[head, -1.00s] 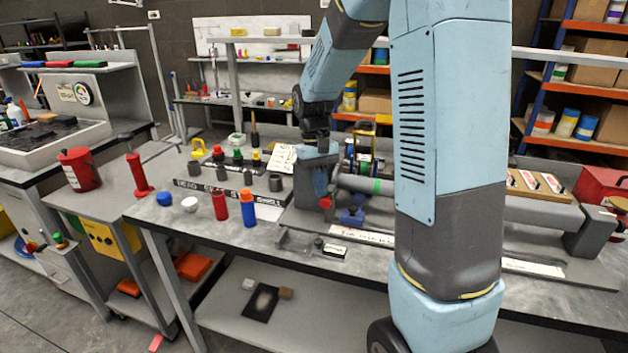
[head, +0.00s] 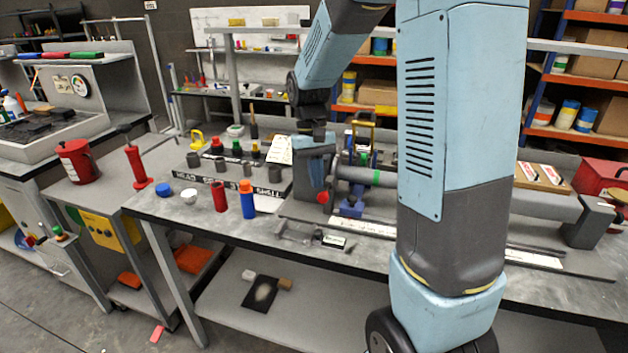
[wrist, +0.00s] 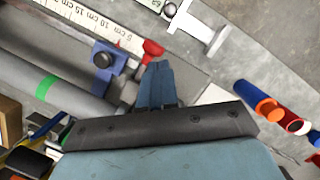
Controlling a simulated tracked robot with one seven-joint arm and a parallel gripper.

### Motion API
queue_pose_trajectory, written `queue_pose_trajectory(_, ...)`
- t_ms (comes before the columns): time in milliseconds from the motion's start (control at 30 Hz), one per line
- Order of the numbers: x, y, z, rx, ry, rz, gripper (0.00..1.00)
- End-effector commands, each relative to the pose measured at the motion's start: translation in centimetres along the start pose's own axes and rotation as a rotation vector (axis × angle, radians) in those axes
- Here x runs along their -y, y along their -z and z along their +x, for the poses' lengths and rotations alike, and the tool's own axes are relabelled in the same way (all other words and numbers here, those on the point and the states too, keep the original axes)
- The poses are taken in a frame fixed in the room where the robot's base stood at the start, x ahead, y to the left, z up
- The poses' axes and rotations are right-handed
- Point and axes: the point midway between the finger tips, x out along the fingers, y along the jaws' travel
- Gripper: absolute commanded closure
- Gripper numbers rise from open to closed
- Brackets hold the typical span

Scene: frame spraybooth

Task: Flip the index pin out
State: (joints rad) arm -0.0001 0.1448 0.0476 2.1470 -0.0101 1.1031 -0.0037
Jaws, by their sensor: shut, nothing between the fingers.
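A red knob, which looks like the head of the index pin, shows in the wrist view (wrist: 153,48) and the head view (head: 323,197). It sits beside a blue clamp block (wrist: 104,60) at the end of a grey tube (wrist: 20,78) with a green band. My gripper (wrist: 160,68) is shut and empty, with its blue fingertips right at the knob's near side in the picture. I cannot tell whether they touch it. The pin's shaft is mostly hidden behind the knob and fingers.
A ruler strip (wrist: 95,18) lies along the fixture, and a grey caliper-like tool (wrist: 205,30) lies on the bench. A blue bottle with an orange cap (head: 247,202) and a red bottle (head: 219,197) stand left of the fixture. The front bench edge is mostly clear.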

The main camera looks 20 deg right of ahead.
Motion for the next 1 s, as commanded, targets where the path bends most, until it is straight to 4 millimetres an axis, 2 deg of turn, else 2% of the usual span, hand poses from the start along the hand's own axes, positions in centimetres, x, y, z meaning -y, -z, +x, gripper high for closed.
queue_pose_trajectory(300,0.0,-0.2,-5.5,-0.008,0.0,0.001,1.0)
queue_pose_trajectory(500,0.0,-0.3,-7.9,-0.007,-0.001,0.0,1.0)
queue_pose_trajectory(700,0.0,-0.4,-8.7,-0.005,-0.001,0.0,1.0)
queue_pose_trajectory(1000,0.0,-0.4,-8.7,-0.006,0.0,0.0,1.0)
